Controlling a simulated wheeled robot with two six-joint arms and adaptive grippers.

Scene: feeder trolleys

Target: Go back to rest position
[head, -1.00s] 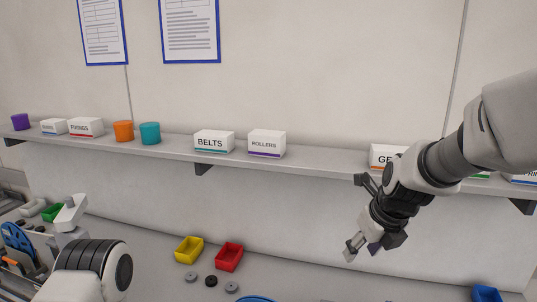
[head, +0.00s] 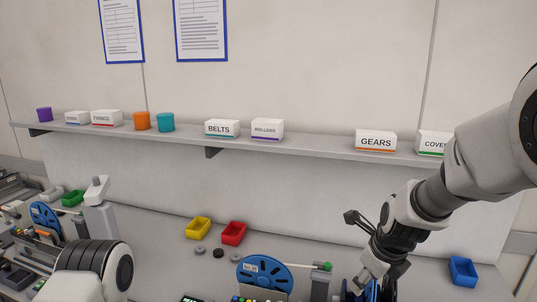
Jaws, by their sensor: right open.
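My right gripper (head: 357,248) is at the lower right in the head view, in front of the wall below the shelf. Its fingers are spread apart and nothing shows between them. Its lower finger reaches down in front of a dark and blue item at the bottom edge, which is partly hidden; I cannot tell if they touch. My left gripper is not in view.
A blue reel (head: 265,272) stands bottom centre. Yellow (head: 198,228), red (head: 233,233) and blue (head: 463,271) bins rest on the bench. The shelf (head: 300,146) above holds labelled boxes and coloured cylinders. More equipment with another blue reel (head: 44,217) is at left.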

